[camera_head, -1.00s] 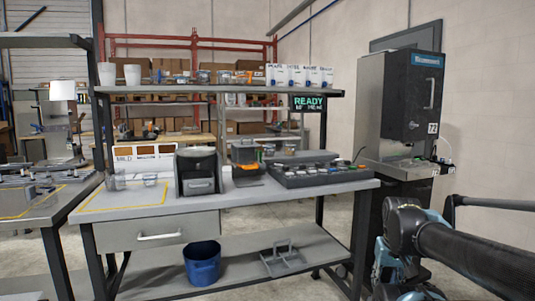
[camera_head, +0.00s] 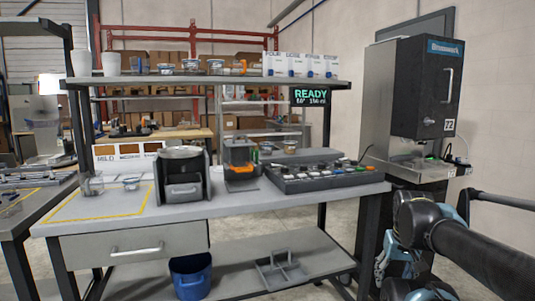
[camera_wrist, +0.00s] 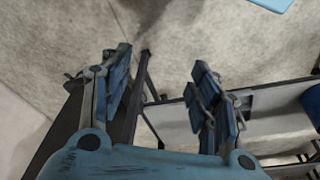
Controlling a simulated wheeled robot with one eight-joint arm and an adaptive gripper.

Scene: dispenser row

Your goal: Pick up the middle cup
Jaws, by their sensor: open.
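Two white cups (camera_head: 82,64) stand side by side at the left end of the upper shelf. Small clear vessels (camera_head: 131,184) also stand on the bench at the left. I cannot tell which of these is the middle cup. My gripper (camera_wrist: 165,95) is open and empty in the wrist view, with its blue-padded fingers well apart above the grey floor. No cup shows in that view. In the head view my arm is at the lower right, away from the shelf and all the cups.
White labelled packs (camera_head: 300,66) fill the shelf's right end. A tall machine (camera_head: 415,95) stands at the right. A blue bucket (camera_head: 190,278) is below the bench.

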